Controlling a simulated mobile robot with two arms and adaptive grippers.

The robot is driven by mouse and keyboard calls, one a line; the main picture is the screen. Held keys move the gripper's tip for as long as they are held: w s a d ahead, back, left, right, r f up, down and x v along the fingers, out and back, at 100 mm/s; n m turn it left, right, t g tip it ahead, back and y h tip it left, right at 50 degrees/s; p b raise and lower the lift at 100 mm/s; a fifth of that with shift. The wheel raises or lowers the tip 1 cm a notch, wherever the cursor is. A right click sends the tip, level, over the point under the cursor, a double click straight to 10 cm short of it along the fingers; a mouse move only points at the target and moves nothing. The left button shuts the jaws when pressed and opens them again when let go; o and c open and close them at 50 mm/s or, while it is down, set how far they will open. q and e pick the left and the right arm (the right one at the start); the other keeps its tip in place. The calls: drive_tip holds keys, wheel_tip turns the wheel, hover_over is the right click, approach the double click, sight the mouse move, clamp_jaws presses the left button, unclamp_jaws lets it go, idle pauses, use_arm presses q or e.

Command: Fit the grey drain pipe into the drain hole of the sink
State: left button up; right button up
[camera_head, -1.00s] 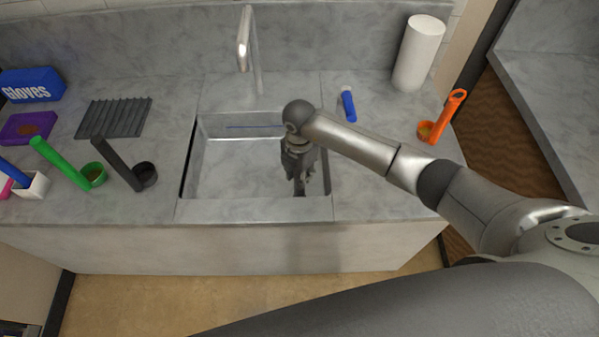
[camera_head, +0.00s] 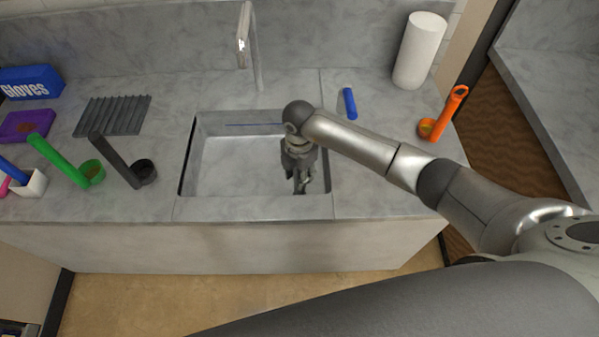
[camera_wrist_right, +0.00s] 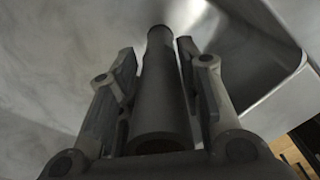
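The sink (camera_head: 232,165) is a rectangular light grey basin set in the counter. My right gripper (camera_head: 302,187) points down inside the sink at its right side. The grey drain pipe (camera_wrist_right: 161,100) is a dark tube between the two fingers of my right gripper (camera_wrist_right: 160,75) in the wrist view. The fingers lie close along both sides of it and appear shut on it. The pipe's near open end faces the camera; its far end points toward a pale sink surface. I cannot make out the drain hole. My left gripper is not in view.
A faucet (camera_head: 246,48) stands behind the sink. A green scoop (camera_head: 60,160), a black scoop (camera_head: 117,162) and a ribbed grey mat (camera_head: 113,115) lie left.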

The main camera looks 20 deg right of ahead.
drive_tip(key=shift+o, duration=1.3)
wheel_tip(320, 180, up, 12)
